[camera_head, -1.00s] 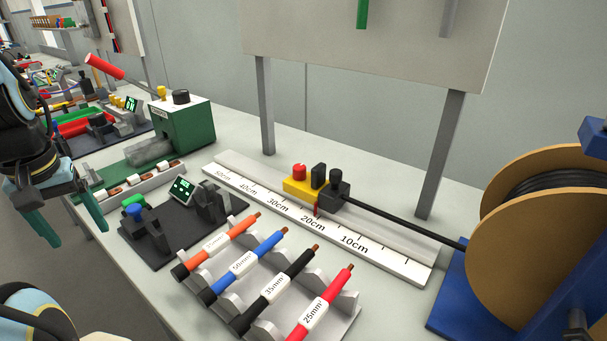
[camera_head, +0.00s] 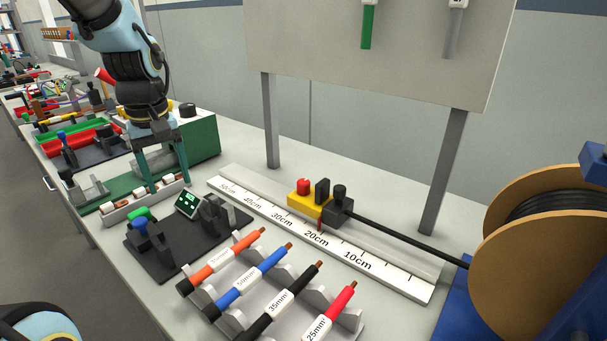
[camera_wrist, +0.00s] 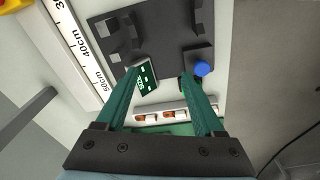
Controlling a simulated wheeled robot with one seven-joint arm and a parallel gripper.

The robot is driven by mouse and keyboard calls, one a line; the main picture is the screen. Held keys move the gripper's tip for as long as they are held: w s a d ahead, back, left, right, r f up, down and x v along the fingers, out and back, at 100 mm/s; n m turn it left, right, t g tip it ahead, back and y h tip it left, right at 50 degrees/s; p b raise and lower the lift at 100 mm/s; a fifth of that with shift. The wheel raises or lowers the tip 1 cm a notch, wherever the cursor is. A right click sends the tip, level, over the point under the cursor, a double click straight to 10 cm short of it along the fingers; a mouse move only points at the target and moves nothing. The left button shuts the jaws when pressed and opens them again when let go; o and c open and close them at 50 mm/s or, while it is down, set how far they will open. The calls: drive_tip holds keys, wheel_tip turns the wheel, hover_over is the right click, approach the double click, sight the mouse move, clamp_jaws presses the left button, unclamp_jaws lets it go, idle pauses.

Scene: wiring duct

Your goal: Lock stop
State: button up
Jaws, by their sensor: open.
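The stop is a yellow block (camera_head: 306,206) on the ruler rail, near the 20–30 cm marks. A red knob (camera_head: 303,186) stands on its left part, and a black upright piece (camera_head: 322,191) stands beside it. A black block with a round knob (camera_head: 339,203) adjoins it on the right, where the black cable enters. My gripper (camera_head: 165,185) is open and empty, pointing down beside the green machine, well left of the stop. In the wrist view my gripper (camera_wrist: 163,76) has its fingers spread above the dark fixture; a yellow corner shows at top left.
The ruler (camera_head: 372,263) runs along the bench. A dark fixture (camera_head: 172,252) with a small display and blue knob lies below my gripper. Several coloured cable samples lie in a rack in front. A cable reel (camera_head: 540,255) stands at right; panel posts (camera_head: 445,170) rise behind the ruler.

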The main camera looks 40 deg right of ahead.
drive_tip(key=s+d+r, duration=0.1)
drive_tip(key=d, duration=0.7)
drive_tip(key=s+d+r, duration=0.2)
drive_tip(key=d, duration=0.6)
wheel_tip(320, 180, up, 2)
drive_tip(key=n+p, duration=0.1)
drive_tip(key=n, duration=0.1)
hover_over(304, 181)
drive_tip(key=shift+g, duration=0.4)
wheel_tip(304, 181, down, 11)
drive_tip(key=p, duration=0.3)
drive_tip(key=shift+s+a+r, duration=0.1)
drive_tip(key=shift+r, duration=0.05)
clamp_jaws()
